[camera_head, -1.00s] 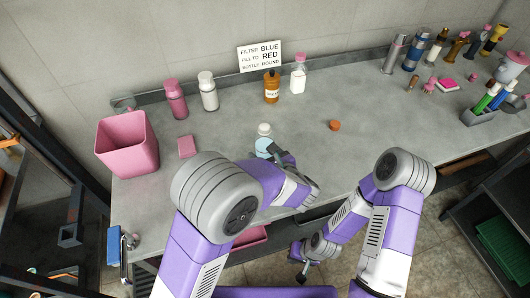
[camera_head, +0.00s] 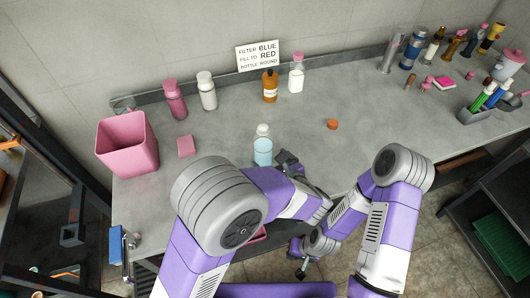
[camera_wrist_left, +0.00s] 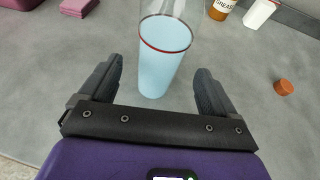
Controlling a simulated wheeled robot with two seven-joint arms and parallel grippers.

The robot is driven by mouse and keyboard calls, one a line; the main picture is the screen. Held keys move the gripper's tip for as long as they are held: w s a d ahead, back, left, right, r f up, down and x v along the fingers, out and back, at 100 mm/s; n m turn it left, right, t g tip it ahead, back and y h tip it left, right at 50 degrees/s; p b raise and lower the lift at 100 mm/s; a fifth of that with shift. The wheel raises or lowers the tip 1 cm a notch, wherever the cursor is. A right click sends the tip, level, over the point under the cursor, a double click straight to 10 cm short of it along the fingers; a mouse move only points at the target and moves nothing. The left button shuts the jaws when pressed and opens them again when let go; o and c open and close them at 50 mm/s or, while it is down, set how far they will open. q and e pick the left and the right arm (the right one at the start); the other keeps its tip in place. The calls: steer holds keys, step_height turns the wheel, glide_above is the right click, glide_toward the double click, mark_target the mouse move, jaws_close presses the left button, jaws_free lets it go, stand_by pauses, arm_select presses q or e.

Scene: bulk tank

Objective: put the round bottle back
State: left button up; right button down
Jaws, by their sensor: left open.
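The round bottle (camera_head: 263,152), with pale blue liquid and a white cap, stands upright on the grey counter near its front edge. In the left wrist view the bottle (camera_wrist_left: 165,55) shows a red line just above the liquid; its top is cut off. My left gripper (camera_head: 284,158) is open beside the bottle, to its right in the head view. In the left wrist view its fingers (camera_wrist_left: 158,82) are spread with the bottle ahead, between their lines. My right gripper (camera_head: 303,266) hangs low below the counter edge, too small to read.
A sign (camera_head: 259,56) reads "filter blue, fill to red, bottle round". Before it stand a brown bottle (camera_head: 270,88) and a white, pink-capped bottle (camera_head: 296,78). An orange cap (camera_head: 332,124) lies right; a pink bin (camera_head: 127,146) stands left. The middle counter is mostly clear.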

arm_select(q)
steer(key=p+v, duration=0.1)
steer(key=v, duration=0.5)
steer(key=shift+s+d, duration=0.15)
steer(key=shift+s, duration=0.2)
arm_select(e)
steer(key=shift+r, duration=0.8)
arm_select(q)
steer(key=shift+r, duration=0.1)
